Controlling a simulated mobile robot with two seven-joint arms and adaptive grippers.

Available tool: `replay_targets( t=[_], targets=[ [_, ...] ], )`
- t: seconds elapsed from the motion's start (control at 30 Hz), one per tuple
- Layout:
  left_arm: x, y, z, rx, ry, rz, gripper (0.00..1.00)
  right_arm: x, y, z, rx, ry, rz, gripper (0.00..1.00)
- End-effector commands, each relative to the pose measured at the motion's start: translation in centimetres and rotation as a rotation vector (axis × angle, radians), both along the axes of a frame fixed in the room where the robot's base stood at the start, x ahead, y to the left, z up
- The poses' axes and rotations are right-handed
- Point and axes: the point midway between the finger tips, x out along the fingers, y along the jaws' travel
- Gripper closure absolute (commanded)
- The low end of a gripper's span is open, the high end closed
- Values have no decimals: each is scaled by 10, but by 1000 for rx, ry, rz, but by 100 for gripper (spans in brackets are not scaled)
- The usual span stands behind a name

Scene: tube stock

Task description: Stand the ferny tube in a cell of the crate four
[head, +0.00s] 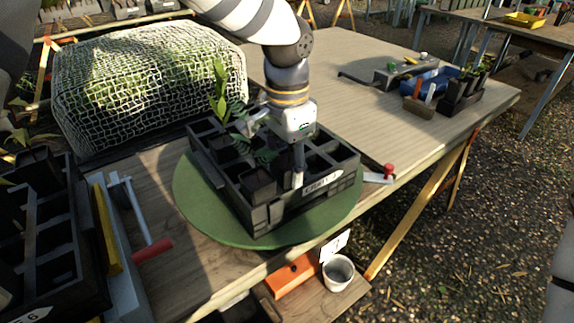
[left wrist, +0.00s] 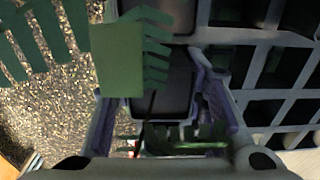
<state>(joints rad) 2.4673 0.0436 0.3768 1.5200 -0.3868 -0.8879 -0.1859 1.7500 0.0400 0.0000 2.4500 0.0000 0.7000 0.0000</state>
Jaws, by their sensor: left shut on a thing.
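The crate four (head: 285,213), a black crate of square cells with a white label on its near side, stands on a round green mat (head: 190,205). My left gripper (head: 277,160) is over the crate, shut on the ferny tube (head: 258,183), a black square tube with dark green fronds. In the left wrist view the tube (left wrist: 168,85) shows between the two fingers, with fronds across the upper left and crate cells at the right. The tube is at or over a near cell; how deep its base is I cannot tell. My right gripper is out of view.
A tube with broad upright leaves (head: 219,90) stands in the crate's back part. Another black crate (head: 45,235) is at the left, beside a red-handled tool (head: 152,250). A red-knobbed item (head: 388,170) lies right of the mat.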

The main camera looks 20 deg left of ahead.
Motion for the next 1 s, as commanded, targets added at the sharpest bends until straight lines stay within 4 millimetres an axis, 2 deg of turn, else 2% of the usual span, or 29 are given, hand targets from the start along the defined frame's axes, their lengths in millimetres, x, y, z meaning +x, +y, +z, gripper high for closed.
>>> replay_targets(
  t=[0.03, 0.33, 0.37, 0.47, 1.0],
  targets=[
    [-5, 0, -16, 4, 30, -2, 94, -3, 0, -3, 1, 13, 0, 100],
    [-5, 0, -22, 4, 36, -2, 94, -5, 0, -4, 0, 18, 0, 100],
    [-5, 0, -22, 4, 36, -2, 59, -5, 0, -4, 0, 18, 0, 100],
    [-5, 1, -23, 4, 37, -2, 37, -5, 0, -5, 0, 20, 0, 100],
    [-4, 0, -14, 2, 24, -1, 37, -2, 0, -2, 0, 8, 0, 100]
  ],
)
